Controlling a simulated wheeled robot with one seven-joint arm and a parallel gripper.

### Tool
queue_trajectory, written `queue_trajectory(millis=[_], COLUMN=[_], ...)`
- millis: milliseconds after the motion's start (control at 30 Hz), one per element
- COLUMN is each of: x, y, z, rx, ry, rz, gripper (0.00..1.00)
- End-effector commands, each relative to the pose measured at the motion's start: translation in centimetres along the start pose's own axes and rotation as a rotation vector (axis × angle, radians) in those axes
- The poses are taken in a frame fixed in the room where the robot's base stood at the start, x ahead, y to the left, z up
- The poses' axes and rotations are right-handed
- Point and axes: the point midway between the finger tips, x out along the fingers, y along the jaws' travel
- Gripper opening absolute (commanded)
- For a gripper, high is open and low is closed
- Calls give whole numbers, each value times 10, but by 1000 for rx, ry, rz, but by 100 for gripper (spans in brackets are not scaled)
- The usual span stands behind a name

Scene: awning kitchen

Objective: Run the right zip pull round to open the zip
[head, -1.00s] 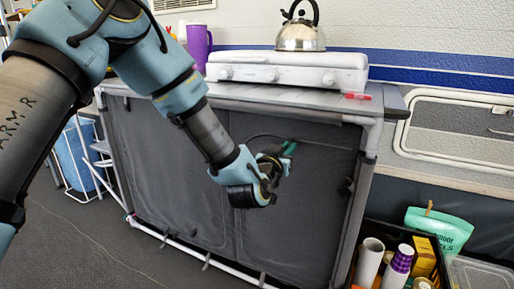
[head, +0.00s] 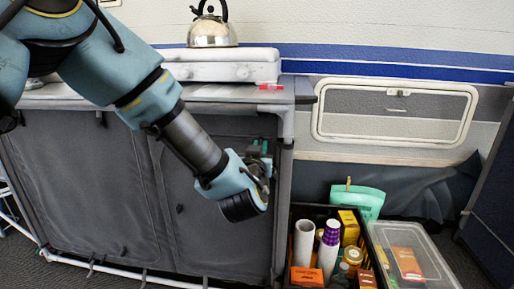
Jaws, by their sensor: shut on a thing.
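The grey fabric front of the kitchen cupboard (head: 85,190) fills the lower left of the head view, with a vertical seam dividing it. My gripper (head: 261,152) is at the upper right of the right-hand panel, close to the cupboard's right post. Its green-tipped fingers are shut. The right zip pull is hidden between or behind the fingers, so I cannot see its shape. My wrist also covers part of the panel's right side, and how far the zip is parted there cannot be told. A small dark tab (head: 180,208) shows near the panel's left side.
A stove (head: 222,66) with a kettle (head: 212,30) stands on the worktop above. A black crate (head: 296,215) of bottles and boxes stands on the floor at the cupboard's right, with a clear-lidded box (head: 418,262) beside it. A red item (head: 271,87) lies at the worktop's edge.

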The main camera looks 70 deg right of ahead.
Motion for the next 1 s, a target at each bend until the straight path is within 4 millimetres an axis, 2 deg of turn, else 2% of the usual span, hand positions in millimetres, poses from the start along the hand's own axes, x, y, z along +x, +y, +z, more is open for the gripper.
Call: queue_trajectory(millis=[67,100,367,600,733,867,1000], x=[-1,-1,0,-1,-8,-28,-57], y=[7,7,5,4,4,4,4], z=[-2,-2,-2,-1,-1,-1,-2], rx=[-3,-3,-2,-2,-1,1,1], ry=[2,2,2,1,0,-1,-1], rz=[14,14,11,8,9,10,12], gripper=[0,14,44,44,44,44,44])
